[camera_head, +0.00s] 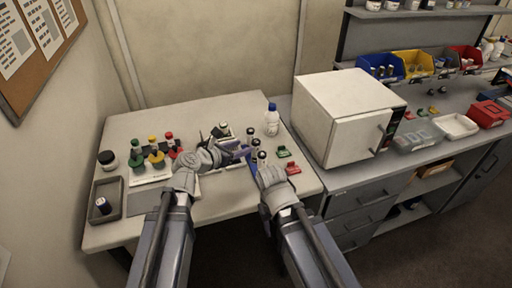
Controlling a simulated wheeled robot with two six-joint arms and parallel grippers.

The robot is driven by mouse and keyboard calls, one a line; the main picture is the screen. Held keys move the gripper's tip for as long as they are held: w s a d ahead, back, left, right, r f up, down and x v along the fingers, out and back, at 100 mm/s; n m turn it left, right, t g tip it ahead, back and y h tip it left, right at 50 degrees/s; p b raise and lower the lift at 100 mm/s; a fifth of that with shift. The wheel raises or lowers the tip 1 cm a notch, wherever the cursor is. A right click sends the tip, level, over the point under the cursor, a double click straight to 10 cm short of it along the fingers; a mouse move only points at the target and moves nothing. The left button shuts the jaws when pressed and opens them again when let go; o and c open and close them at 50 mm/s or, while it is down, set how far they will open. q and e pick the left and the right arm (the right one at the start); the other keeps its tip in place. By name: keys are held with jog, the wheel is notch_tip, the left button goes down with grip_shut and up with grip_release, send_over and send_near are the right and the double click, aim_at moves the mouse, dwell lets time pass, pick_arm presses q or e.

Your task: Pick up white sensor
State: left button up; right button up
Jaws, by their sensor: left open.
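My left gripper (237,152) is open above the middle of the light table, its fingers pointing right. My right gripper (251,163) is close beside it, and its finger opening is too small to make out. Several small pale cylinders with dark tops (262,156) stand just right of the fingertips. Another small object with a pale top (223,127) is just behind the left gripper, partly hidden by it. I cannot tell which of these is the white sensor. Nothing is clearly held in either gripper.
A rack (150,178) with green, yellow and red capped items, a black-lidded jar (108,160) and a dark tray (117,188) are at left. A white bottle (272,122) stands behind. Green (283,153) and red (293,169) parts lie right, before a large white box (340,130).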

aim_at(259, 141)
pick_arm(q)
jog(key=b+x, duration=0.2)
jog(key=x, duration=0.4)
jog(key=b+x, duration=0.2)
jog(key=x, duration=0.3)
jog(key=shift+s+f, duration=0.1)
jog(key=shift+f, duration=0.1)
jog(key=shift+w+d+f+b, duration=0.15)
jog(key=shift+w+d+b, duration=0.15)
jog(key=shift+w, duration=0.1)
jog(key=shift+s, duration=0.1)
grip_shut()
